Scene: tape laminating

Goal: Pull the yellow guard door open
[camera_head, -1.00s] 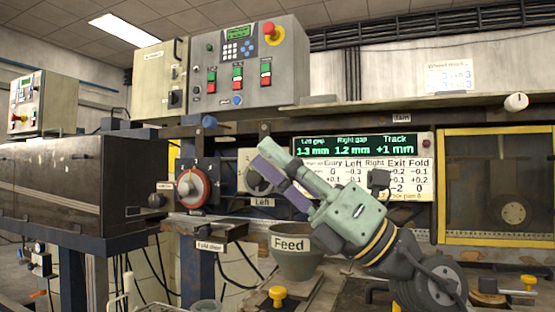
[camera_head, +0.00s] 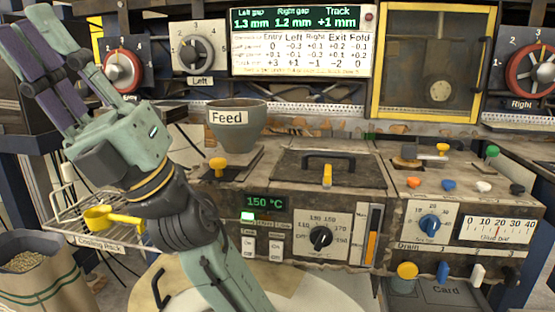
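The yellow guard door (camera_head: 428,52) is at the upper right, a yellow frame around a dark see-through panel. It looks closed. A black upright handle (camera_head: 484,62) is on its right side. A round pale disc shows behind the panel. My gripper (camera_head: 28,35) is at the upper left, pointing up and left, well away from the door. Its two purple-padded fingers are apart, with nothing seen between them.
Red-ringed dials flank the machine, the left one (camera_head: 123,71) near my gripper. A Feed funnel (camera_head: 237,133), a black-handled lid (camera_head: 328,172) and several coloured knobs stand below and before the door. A cooling rack (camera_head: 88,238) is at lower left.

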